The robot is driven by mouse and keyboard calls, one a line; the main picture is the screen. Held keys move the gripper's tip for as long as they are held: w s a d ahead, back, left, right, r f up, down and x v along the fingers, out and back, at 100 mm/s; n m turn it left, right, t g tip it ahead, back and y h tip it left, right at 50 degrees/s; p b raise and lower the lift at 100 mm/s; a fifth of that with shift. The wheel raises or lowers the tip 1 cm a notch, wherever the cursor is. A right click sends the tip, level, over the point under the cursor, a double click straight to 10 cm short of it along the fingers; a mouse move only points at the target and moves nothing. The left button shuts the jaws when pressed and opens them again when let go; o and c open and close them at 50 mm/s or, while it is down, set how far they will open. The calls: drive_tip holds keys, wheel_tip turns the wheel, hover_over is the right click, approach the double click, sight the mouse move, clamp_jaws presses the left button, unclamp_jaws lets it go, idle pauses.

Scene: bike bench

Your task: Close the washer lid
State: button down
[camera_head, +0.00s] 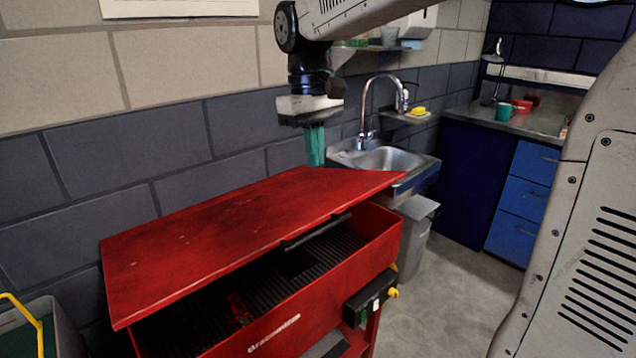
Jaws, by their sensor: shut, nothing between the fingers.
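The washer is a red metal tub (377,238) with a black ribbed grate inside. Its red lid (250,222) is partly raised, tilted above the tub, with a gap along the front and right side. A black handle (315,232) shows at the lid's front edge. My gripper (316,163) has teal fingers pointing down, shut and empty. In the picture its fingertips are at the lid's back right edge; I cannot tell whether they touch it.
A steel sink (385,160) with a curved faucet (368,103) stands behind the washer. A grey bin (415,235) is right of it. Blue drawers (522,197) stand at the right. A grey container with a yellow handle (24,312) is at lower left. Floor at right is clear.

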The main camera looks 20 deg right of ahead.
drive_tip(key=f, duration=0.4)
drive_tip(key=s+f, duration=0.1)
drive_tip(key=f, duration=0.8)
drive_tip(key=shift+s+d, duration=0.2)
drive_tip(key=shift+s, duration=0.1)
